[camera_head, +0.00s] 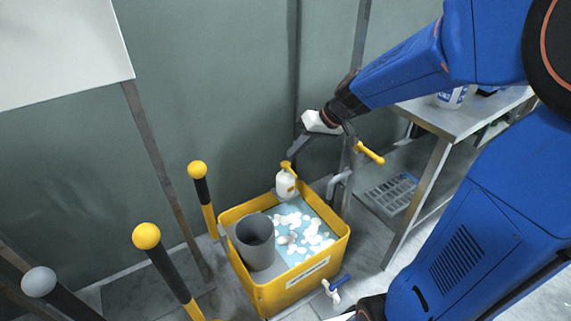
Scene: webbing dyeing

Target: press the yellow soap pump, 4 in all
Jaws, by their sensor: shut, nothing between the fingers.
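The soap pump is a small white bottle (286,186) with a yellow pump head (286,167). It stands at the back edge of a yellow tub (303,289). My gripper (291,154) reaches in from the upper right on my blue arm. Its dark fingers are shut and empty, with the tips just above the yellow pump head. I cannot tell whether they touch it.
The tub holds blue liquid with white foam and a grey cylinder (255,243). Yellow-topped posts (197,170) stand at the left. A yellow-handled lever (370,153) is right of the gripper. A metal table (451,120) stands at the right, with a blue-handled tap (335,289) low in front.

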